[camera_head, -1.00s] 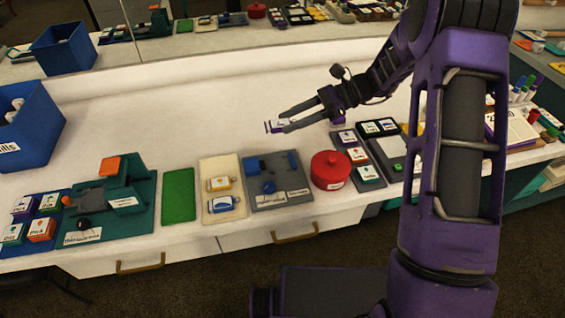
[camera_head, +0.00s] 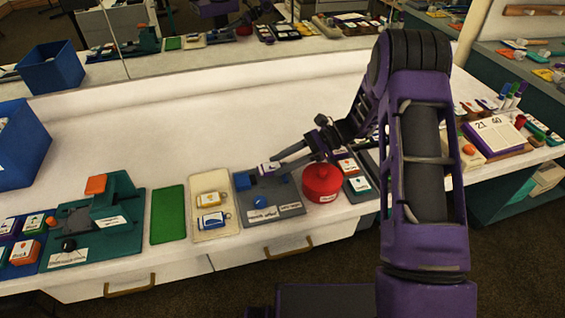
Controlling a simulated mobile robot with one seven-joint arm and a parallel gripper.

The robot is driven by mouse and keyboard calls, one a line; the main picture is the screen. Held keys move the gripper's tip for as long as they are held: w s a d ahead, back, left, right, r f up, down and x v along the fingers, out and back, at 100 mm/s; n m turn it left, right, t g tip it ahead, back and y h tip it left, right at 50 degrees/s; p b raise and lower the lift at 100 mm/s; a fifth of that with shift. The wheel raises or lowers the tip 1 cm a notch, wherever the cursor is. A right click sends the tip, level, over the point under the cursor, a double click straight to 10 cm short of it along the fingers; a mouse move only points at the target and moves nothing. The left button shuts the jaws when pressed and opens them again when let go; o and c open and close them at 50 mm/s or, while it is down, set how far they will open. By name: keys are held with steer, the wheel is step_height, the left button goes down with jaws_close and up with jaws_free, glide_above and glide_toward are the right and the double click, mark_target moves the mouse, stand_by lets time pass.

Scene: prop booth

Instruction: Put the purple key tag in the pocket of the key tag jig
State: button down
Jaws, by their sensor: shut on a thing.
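My gripper (camera_head: 277,163) is shut on the purple key tag (camera_head: 266,168), which shows as a small white and purple piece at the fingertips. The key tag jig (camera_head: 289,196) is a grey plate with blue blocks and a white label on its front edge. My gripper and the tag are over the back part of the jig. I cannot tell whether the tag touches the jig, and the pocket is not clearly visible. A cream tray (camera_head: 203,234) left of the jig holds a yellow key tag (camera_head: 212,199) and a blue key tag (camera_head: 212,221).
A red round pot (camera_head: 322,183) stands close to the jig's right side. A green mat (camera_head: 168,214) and a teal fixture (camera_head: 110,225) are to the left. A blue bin (camera_head: 20,150) stands at the far left. The counter behind the jig is clear.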

steer(key=shift+f+b, duration=0.3)
steer(key=shift+f, duration=0.35)
steer(key=shift+c, duration=1.9)
jaws_free()
steer(key=shift+r, duration=0.15)
steer(key=shift+r, duration=0.25)
steer(key=shift+r+p, duration=0.55)
steer(key=shift+r, duration=0.05)
steer(key=v, duration=1.1)
steer(key=shift+w+d+f, duration=0.2)
steer(key=shift+d, duration=0.3)
